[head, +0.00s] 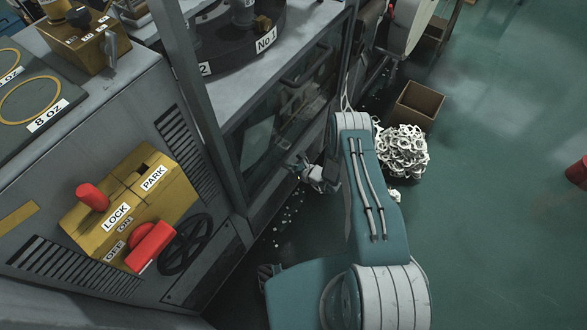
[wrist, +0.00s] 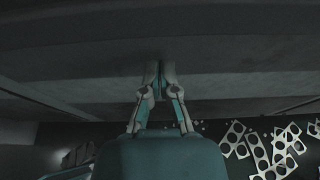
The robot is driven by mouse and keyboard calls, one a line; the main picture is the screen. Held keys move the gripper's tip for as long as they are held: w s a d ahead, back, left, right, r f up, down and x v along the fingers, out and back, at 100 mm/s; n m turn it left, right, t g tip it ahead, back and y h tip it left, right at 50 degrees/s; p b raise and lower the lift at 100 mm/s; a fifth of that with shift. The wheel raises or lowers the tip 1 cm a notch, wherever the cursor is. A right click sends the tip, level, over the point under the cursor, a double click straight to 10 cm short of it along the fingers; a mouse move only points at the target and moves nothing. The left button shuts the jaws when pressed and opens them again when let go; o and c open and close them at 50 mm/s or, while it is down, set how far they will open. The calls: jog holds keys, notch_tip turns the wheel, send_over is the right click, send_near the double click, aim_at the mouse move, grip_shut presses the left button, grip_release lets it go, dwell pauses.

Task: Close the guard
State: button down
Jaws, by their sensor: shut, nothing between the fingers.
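The guard appears to be the dark framed window panel (head: 262,140) on the machine's front, below the table with the "No 1" label. A dark bar-like handle (head: 312,68) seems to run along its upper edge. My gripper (head: 297,167) is low in front of the panel, close to its lower right part. In the wrist view my gripper (wrist: 160,66) has its fingertips together and empty. They point at a broad dark grey surface (wrist: 240,55), very near or touching it; I cannot tell which. My arm partly covers the machine's right side.
A yellow control box (head: 150,190) with red levers and a black handwheel (head: 186,243) are at the left. A pile of white ring scraps (head: 401,151) and a cardboard box (head: 417,105) lie right of my arm. The green floor (head: 500,200) farther right is mostly clear.

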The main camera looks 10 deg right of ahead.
aim_at(285, 78)
jog(key=shift+r, duration=1.7)
notch_tip(285, 78, up, 40)
jog(key=shift+f, duration=0.2)
jog(key=shift+w+r, duration=0.1)
